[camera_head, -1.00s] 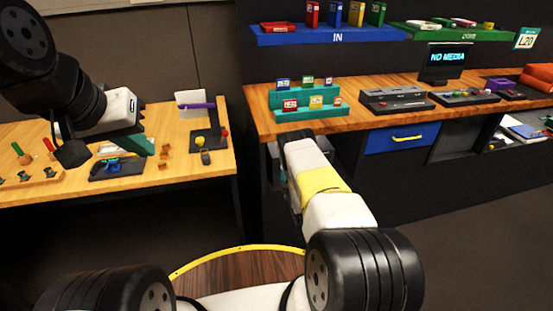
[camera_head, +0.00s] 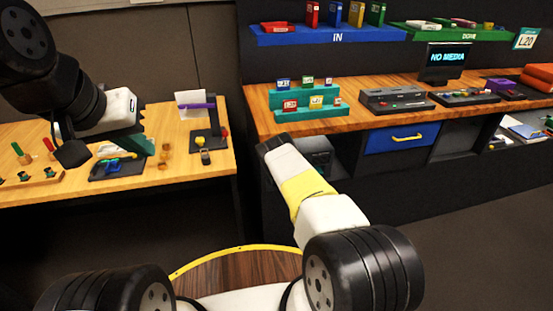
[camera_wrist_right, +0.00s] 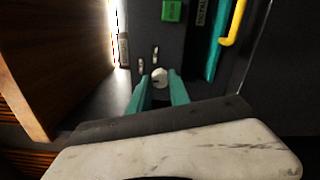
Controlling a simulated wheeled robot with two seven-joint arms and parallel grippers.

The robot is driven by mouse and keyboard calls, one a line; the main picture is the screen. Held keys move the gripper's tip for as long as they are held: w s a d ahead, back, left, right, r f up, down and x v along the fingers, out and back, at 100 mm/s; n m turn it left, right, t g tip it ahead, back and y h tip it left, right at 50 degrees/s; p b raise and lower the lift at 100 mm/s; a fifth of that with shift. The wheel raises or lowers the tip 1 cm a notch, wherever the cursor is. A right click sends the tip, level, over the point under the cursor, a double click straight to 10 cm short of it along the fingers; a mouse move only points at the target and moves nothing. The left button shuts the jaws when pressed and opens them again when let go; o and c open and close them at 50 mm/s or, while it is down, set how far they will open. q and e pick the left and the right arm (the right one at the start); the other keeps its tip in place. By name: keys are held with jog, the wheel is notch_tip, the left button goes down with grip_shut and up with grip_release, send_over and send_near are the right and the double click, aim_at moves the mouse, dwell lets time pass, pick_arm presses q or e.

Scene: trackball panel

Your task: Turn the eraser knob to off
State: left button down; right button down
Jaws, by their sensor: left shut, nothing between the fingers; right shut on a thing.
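In the right wrist view a round whitish knob (camera_wrist_right: 159,76) sits low on a dark upright panel (camera_wrist_right: 181,43). My right gripper (camera_wrist_right: 160,88) has its two teal fingers at the knob's sides, shut on it. The knob's pointer setting is too small to read. In the head view my right forearm reaches to the opening under the desk, and its fingers are hidden there. A grey unit (camera_head: 319,153) shows in that opening. My left gripper (camera_head: 143,146) is shut and empty over the left table.
The panel also carries a green block (camera_wrist_right: 172,11) and small pale levers (camera_wrist_right: 155,55). A wooden side wall (camera_wrist_right: 60,60) stands close on the left.

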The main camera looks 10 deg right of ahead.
jog(key=c, duration=1.2)
grip_release()
jog(key=s, duration=0.8)
jog(key=shift+d, duration=0.1)
